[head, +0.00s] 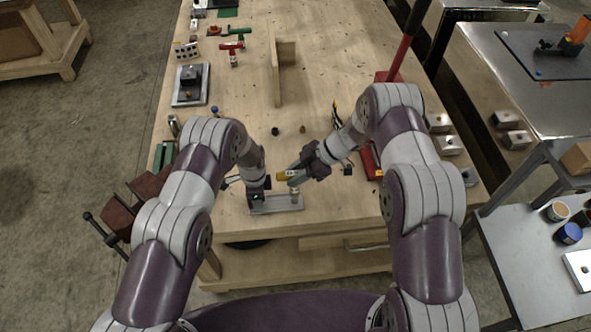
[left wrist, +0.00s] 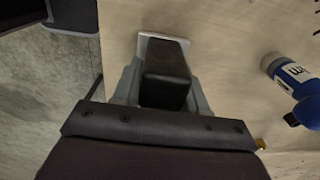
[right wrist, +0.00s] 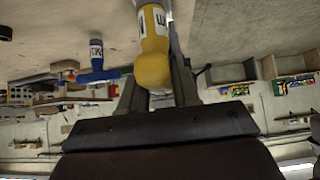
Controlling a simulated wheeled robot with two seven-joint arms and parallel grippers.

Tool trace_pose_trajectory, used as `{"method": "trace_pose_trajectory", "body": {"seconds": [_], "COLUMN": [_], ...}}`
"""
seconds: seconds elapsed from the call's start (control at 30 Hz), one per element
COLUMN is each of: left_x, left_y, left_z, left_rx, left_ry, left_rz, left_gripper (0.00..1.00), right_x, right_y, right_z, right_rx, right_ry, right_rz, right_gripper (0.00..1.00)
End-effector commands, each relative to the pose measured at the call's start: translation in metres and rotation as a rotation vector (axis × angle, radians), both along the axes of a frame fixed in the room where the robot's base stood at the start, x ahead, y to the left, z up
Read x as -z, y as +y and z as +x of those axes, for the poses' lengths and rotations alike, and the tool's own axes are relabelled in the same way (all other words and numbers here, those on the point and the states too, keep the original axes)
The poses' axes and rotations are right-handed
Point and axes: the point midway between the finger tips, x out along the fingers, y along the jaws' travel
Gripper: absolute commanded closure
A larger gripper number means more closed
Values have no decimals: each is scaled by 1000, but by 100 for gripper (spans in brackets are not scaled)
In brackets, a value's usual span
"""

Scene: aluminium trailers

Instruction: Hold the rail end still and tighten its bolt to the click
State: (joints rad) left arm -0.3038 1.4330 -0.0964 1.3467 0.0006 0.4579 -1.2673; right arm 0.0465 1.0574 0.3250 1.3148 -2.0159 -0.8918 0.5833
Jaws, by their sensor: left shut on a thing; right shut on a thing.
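The dark rail end (head: 256,197) sits at the left of a pale grey plate (head: 277,206) near the bench's front edge. My left gripper (head: 257,187) is shut on the dark rail end, which shows between its fingers in the left wrist view (left wrist: 166,75). My right gripper (head: 305,172) is shut on a yellow tool (head: 285,176) with a white label. The tool's rounded yellow end shows in the right wrist view (right wrist: 152,65). A small upright metal piece (head: 295,194) stands at the plate's right end, below the tool; I cannot tell whether they touch. The bolt is not clearly visible.
A wooden upright (head: 285,75) stands mid-bench. Green and red T-handled tools (head: 232,46) lie at the back left. A blue labelled item (left wrist: 290,72) shows in the left wrist view. A red tray (head: 371,160) lies right of my right gripper.

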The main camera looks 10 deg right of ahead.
Motion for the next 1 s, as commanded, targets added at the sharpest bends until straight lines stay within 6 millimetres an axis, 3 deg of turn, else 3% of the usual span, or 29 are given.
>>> {"method": "trace_pose_trajectory", "body": {"seconds": [0.6, 0.7, 0.83, 1.0], "left_x": [0, 0, 0, 0], "left_y": [0, 0, 0, 0], "left_z": [0, 0, 0, 0], "left_rx": [0, 0, 0, 0], "left_ry": [-1, -1, -1, -1], "left_rz": [0, 0, 0, 0], "left_gripper": [100, 100, 100, 100], "right_x": [37, 36, 36, 37], "right_y": [0, 0, 0, 2], "right_z": [0, 0, -2, -4], "right_rx": [1, 18, 167, 500], "right_ry": [1, 0, 3, 5], "right_rz": [1, 1, 0, -3], "right_gripper": [100, 100, 100, 100]}}
